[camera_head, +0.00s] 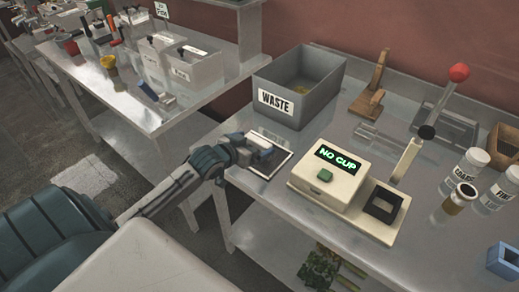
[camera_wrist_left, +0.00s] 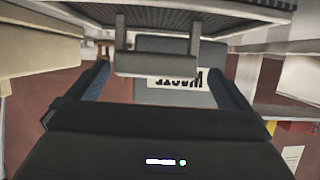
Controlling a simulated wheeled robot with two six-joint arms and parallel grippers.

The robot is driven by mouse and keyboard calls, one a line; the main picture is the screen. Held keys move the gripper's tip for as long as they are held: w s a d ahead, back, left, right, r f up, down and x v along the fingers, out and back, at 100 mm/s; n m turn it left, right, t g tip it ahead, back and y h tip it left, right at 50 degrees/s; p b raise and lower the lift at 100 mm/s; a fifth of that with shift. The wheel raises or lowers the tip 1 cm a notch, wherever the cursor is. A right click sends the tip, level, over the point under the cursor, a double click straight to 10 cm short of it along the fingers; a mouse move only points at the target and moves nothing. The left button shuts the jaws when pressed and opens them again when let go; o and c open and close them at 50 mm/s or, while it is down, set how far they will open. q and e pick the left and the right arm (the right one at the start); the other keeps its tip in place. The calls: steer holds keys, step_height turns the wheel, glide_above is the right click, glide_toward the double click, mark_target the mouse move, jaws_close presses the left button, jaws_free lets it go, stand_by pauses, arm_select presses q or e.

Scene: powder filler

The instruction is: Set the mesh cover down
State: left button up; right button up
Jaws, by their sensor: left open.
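The mesh cover (camera_head: 277,164) is a flat square panel with a pale rim, lying at the left end of the metal bench, in front of the waste bin. The wrist view shows its mesh underside or face (camera_wrist_left: 185,12) at the top and its grey bar handle (camera_wrist_left: 155,64). My left gripper (camera_head: 252,147) is over the cover at the handle. Its two dark blue fingers stand apart on either side of the handle in the wrist view (camera_wrist_left: 158,72), with a visible gap on each side. The gripper partly hides the cover in the head view. My right gripper is out of view.
A grey bin marked WASTE (camera_head: 325,78) stands behind the cover. Labelled jars (camera_head: 472,165) are farther right. Another table with white bins (camera_head: 192,70) is at left.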

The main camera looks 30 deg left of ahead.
mark_target(262, 141)
arm_select(q)
steer(key=x, duration=0.1)
steer(key=p+x, duration=0.1)
steer(key=x, duration=0.2)
steer(key=shift+d+r+p, duration=0.25)
steer(key=shift+d+p, duration=0.05)
steer(key=shift+w+f, duration=0.3)
steer(key=shift+w, duration=0.1)
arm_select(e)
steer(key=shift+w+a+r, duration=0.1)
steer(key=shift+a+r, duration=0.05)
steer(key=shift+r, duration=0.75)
arm_select(q)
steer(key=c, duration=1)
